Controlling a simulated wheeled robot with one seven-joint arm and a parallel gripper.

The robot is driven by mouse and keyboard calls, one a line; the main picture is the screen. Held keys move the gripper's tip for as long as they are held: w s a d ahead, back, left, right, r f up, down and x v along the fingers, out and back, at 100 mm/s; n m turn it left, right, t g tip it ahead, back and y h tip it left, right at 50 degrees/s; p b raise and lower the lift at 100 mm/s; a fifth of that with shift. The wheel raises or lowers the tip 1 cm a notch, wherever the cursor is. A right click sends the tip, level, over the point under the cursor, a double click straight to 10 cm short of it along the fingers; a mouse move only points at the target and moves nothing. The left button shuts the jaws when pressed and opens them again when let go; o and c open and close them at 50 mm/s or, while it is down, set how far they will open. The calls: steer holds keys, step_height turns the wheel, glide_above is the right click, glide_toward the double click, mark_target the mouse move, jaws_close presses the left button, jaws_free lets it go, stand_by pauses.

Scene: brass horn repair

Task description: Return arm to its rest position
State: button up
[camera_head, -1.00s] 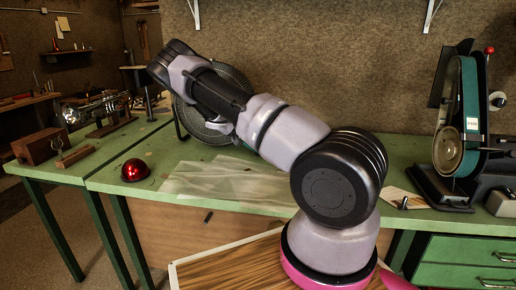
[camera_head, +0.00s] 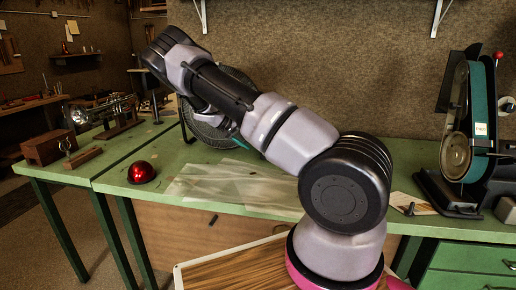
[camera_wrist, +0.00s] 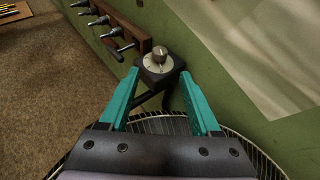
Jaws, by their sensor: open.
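My arm stretches up and to the left over the green workbench (camera_head: 160,185) in the head view. My gripper is mostly hidden behind my arm there; only a bit of teal finger shows below it. In the wrist view my gripper (camera_wrist: 160,74) has its two teal fingers spread apart, with nothing held between them. Beyond the fingertips is a small black box with a round knob (camera_wrist: 159,58). A round wire-guarded fan (camera_head: 207,132) stands behind my arm, and its wire guard (camera_wrist: 150,123) shows below the fingers in the wrist view.
A red dome (camera_head: 141,172) and a translucent sheet (camera_head: 225,182) lie on the bench. A brass horn (camera_head: 105,107) and a wooden box (camera_head: 48,147) are at left. A belt sander (camera_head: 470,130) stands at right. The wrist view shows a wooden tool rack (camera_wrist: 125,22).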

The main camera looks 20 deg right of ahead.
steer(key=shift+v, duration=1.15)
steer(key=s+a+r+m+t+y, duration=0.15)
steer(key=s+r+y, duration=0.35)
steer(key=s+r, duration=0.6)
steer(key=s+a+r+t+y, duration=0.2)
steer(key=s+r+y, duration=0.3)
steer(key=s+r, duration=0.5)
steer(key=s+a+r+n+t+y, duration=0.1)
steer(key=s+a+r+t, duration=0.1)
steer(key=s+r, duration=0.3)
steer(key=s+a+r+t, duration=0.2)
steer(key=s+r, duration=0.3)
steer(key=s, duration=0.7)
steer(key=shift+s+a+r+n+y, duration=0.25)
steer(key=shift+s+a+n+y, duration=0.15)
steer(key=shift+a, duration=0.4)
